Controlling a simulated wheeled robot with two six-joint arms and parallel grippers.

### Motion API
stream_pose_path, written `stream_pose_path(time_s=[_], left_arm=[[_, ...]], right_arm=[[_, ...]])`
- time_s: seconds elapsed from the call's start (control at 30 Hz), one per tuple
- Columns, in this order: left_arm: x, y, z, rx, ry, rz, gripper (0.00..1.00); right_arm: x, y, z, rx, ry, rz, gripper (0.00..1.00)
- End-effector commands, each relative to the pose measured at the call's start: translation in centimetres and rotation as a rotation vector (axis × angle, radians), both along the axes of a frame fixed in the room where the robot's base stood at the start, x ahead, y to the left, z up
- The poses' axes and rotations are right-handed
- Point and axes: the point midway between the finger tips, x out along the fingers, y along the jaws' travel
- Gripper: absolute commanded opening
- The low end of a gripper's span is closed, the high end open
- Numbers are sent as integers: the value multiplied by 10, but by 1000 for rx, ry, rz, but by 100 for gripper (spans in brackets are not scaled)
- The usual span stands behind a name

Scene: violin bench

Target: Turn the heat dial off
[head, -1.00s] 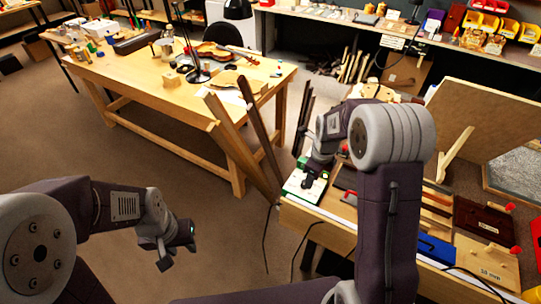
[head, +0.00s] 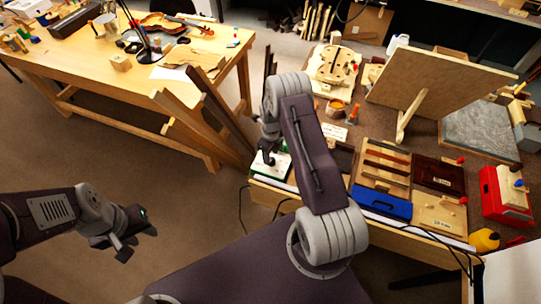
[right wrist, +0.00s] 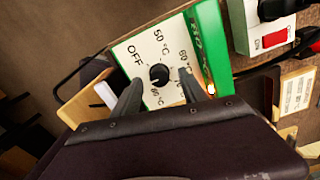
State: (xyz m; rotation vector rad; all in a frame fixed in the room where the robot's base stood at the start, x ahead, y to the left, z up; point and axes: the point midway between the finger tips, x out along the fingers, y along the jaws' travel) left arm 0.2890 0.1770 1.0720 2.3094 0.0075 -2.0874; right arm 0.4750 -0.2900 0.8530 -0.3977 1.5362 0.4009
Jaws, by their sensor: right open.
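The heat dial (right wrist: 159,75) is a black round knob on a white plate of a green-edged box (right wrist: 208,42), marked OFF, 50 °C, 60 °C and more. I cannot tell where its pointer stands. My right gripper (right wrist: 160,80) is open, with one finger on each side of the knob; I cannot tell whether they touch it. In the head view my right gripper (head: 268,157) is over the box (head: 280,172) at the bench's left corner, hiding the knob. My left gripper (head: 135,236) hangs empty over the floor; its jaw opening is unclear.
A small orange light (right wrist: 211,88) glows by the box's edge. A red rocker switch (right wrist: 274,39) sits beside the box. Wooden boards (head: 205,115) lean left of the bench. The floor at left is clear.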

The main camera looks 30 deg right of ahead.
Motion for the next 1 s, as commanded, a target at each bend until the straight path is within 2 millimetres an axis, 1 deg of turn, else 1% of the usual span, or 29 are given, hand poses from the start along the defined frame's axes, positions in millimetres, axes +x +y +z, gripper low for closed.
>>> stream_pose_path(time_s=[0.1,0.2,0.43,0.47,0.5,0.57,0.6,0.63,0.87,1.0], left_arm=[[0,0,4,0,0,0,36],[0,0,5,0,0,0,36],[0,0,4,0,0,0,36],[0,0,4,0,0,0,36],[0,0,4,0,0,0,36],[0,0,4,0,0,0,36],[0,0,4,0,0,0,36],[0,0,4,0,0,0,36],[0,0,3,0,0,0,36],[0,0,0,0,0,0,36]], right_arm=[[-1,0,-15,1,3,0,50],[0,0,-22,0,0,0,50],[0,0,-23,0,-1,0,50],[0,0,-23,0,-1,0,45],[0,0,-23,0,-1,0,34],[0,0,-23,0,-1,0,17],[0,0,-23,0,-1,0,6],[0,0,-23,0,-1,0,0],[0,0,-23,0,-1,13,0],[1,0,-24,0,-1,55,0]])
